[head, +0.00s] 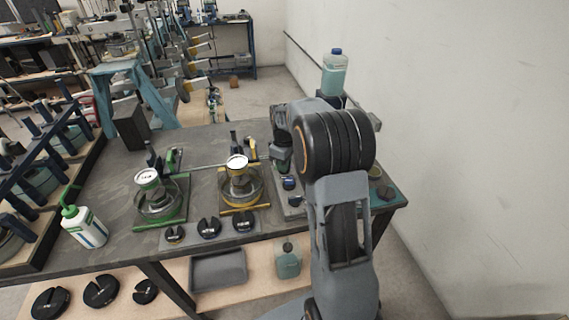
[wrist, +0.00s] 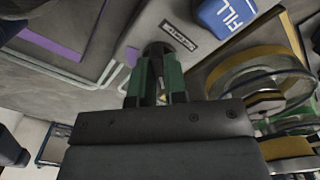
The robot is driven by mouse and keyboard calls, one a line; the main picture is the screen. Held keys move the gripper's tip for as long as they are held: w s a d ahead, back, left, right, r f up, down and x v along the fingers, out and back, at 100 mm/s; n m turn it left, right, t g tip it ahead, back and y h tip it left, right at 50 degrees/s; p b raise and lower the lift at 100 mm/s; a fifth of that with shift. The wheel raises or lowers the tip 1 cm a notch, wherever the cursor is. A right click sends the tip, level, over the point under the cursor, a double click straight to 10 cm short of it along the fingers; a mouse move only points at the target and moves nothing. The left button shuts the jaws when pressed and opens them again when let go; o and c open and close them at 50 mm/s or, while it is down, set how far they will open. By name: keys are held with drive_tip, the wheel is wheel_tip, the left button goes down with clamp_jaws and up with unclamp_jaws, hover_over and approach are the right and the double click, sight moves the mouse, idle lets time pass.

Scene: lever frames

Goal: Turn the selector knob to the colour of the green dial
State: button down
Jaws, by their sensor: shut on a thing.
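The selector knob (wrist: 158,47) is dark and round, on a grey panel (wrist: 140,22) beside a small dark label (wrist: 179,37). My gripper (wrist: 157,68) has its green-padded fingers shut on the knob and hides part of it; the knob's pointer cannot be read. In the head view my gripper (head: 283,160) reaches down to the panel at the right of the table, and my arm hides the knob. The green dial (head: 148,178) is a white-faced gauge on a green-framed stand at the left. A similar dial (head: 237,163) stands in a yellow frame.
A blue FILL button (wrist: 227,14) sits close to my fingers. Yellow-edged rings (wrist: 260,80) are at the right of the wrist view. In the head view, black slotted weights (head: 209,227) lie at the table front, and a white bottle (head: 84,227) stands at the left.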

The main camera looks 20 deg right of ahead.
idle(0.5)
drive_tip(key=c, duration=1.2)
unclamp_jaws()
drive_tip(key=shift+o, duration=0.2)
wheel_tip(320, 180, up, 14)
drive_tip(key=shift+f, duration=0.1)
